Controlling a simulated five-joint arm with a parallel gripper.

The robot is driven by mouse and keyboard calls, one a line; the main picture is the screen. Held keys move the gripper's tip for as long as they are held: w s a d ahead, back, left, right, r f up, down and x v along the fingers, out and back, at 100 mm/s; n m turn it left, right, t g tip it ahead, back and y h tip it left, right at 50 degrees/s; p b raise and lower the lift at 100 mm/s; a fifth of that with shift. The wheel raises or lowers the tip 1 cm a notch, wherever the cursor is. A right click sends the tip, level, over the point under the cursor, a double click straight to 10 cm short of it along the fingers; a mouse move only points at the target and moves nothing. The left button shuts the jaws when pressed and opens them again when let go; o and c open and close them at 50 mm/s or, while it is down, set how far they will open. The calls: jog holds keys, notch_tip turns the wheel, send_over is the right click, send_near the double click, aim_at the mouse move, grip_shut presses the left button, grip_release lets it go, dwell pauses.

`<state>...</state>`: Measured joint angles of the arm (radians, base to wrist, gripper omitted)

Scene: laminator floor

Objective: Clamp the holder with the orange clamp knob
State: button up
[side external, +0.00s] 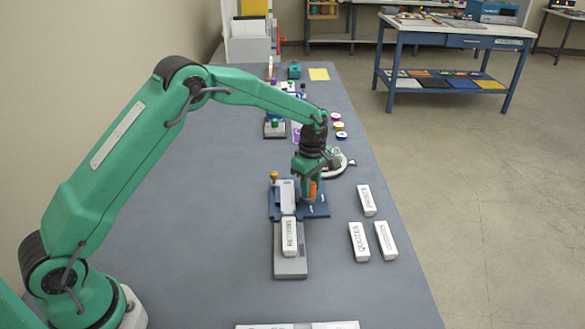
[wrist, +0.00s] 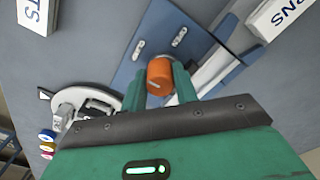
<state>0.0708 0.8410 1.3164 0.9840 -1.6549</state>
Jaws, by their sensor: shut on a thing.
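The orange clamp knob (side external: 313,189) is at the right part of a blue base plate (side external: 321,209). A pale grey holder piece (side external: 287,196) is on the plate left of the knob. The fingers hide part of the knob and the plate behind it.
A white labelled block (side external: 289,238) lies on a grey bar (side external: 291,266) in front of the plate. Several white labelled blocks (side external: 366,200) lie to the right. A white curved tool (side external: 338,167) sits just behind my gripper. The bench left of the plate is clear.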

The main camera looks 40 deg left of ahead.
jog(key=shift+r, duration=0.1)
jog(key=o, duration=1)
jog(key=shift+c, duration=0.2)
notch_tip(320, 180, up, 7)
jog(key=shift+r, duration=0.4)
